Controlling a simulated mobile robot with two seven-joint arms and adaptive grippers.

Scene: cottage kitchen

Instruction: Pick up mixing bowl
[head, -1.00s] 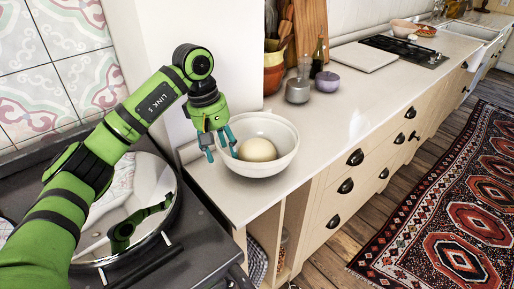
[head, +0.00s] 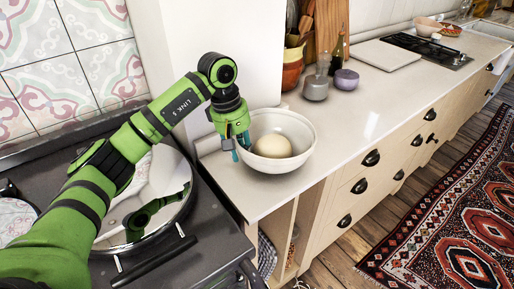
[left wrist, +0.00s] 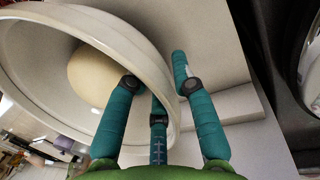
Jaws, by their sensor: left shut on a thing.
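The cream mixing bowl (head: 292,164) stands upright on the near left end of the counter, with a pale round dough-like ball (head: 271,147) in it. My left gripper (head: 240,149) is at the bowl's left side, shut on its wall. In the left wrist view, the fingers (left wrist: 156,80) straddle the bowl's rim (left wrist: 152,62), with one finger on the inner side and others outside. The bowl seems to rest on the counter; its underside is hidden. My right gripper shows in neither view.
A dark stove with a shiny round lid (head: 150,200) is left of the counter (head: 350,120).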

